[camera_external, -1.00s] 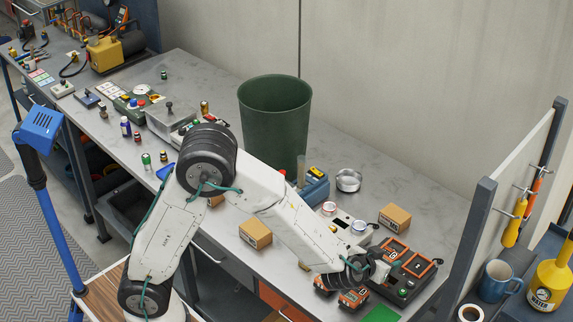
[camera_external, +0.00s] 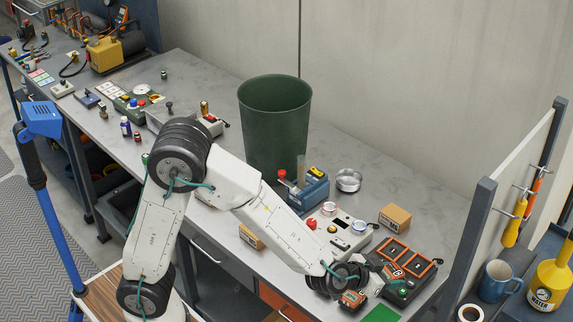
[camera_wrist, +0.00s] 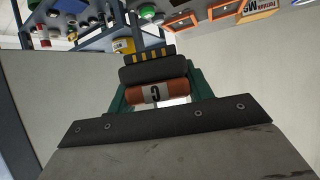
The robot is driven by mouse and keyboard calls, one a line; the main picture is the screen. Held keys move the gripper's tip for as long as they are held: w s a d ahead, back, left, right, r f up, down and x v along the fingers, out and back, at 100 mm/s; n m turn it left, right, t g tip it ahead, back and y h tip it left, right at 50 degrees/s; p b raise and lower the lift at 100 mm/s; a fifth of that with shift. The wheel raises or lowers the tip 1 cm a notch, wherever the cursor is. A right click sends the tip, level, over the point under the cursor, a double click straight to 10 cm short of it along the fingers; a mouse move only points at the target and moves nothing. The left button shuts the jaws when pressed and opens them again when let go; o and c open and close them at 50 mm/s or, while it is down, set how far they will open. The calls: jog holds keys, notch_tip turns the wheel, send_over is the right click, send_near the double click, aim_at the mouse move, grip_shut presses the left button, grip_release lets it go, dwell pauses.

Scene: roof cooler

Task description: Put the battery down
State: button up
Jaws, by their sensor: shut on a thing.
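In the wrist view the battery (camera_wrist: 172,92) shows as an orange-brown rounded body with a pale band and a dark mark. My gripper (camera_wrist: 157,91) is shut on it. A black block with yellow stripes (camera_wrist: 147,66) sits just beyond it. In the external view my gripper (camera_external: 368,284) is low at the bench's front right, by the charger (camera_external: 432,272), a dark unit with orange-edged bays. An orange and black pack (camera_external: 352,299) shows close below my wrist. My arm hides much of this spot, and I cannot tell whether the held battery touches the bench.
A green mat (camera_external: 382,314) lies at the bench's front edge. A grey panel with buttons (camera_external: 345,233), a cardboard box (camera_external: 395,217) and a round metal dish (camera_external: 348,180) stand behind. A tall green bin (camera_external: 275,120) stands farther back. An upright partition (camera_external: 475,235) borders the right side.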

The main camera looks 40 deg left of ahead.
jog(key=s+d+r+m+g+h, duration=0.2)
jog(key=s+d+r+m+h, duration=0.2)
jog(key=s+d+r, duration=0.65)
jog(key=w+a+f+n+t+y, duration=0.1)
jog(key=w+a+f+n+y, duration=0.2)
jog(key=w+a+f, duration=0.3)
jog(key=w+a+f+n+t+y, duration=0.1)
jog(key=w+a+f+n+y, duration=0.3)
jog(key=a, duration=0.7)
jog(key=shift+w+a+f+n+t+y, duration=0.3)
jog(key=shift+w+a+f+y, duration=0.1)
jog(key=shift+w+f, duration=1.1)
send_over(418, 266)
jog(key=shift+s+a+f, duration=0.15)
jog(key=shift+s+f, duration=0.3)
jog(key=shift+f, duration=0.3)
jog(key=shift+w+d+f, duration=0.15)
jog(key=shift+w+d, duration=0.1)
jog(key=shift+w, duration=0.25)
jog(key=shift+s+f, duration=0.1)
jog(key=shift+f, duration=1.35)
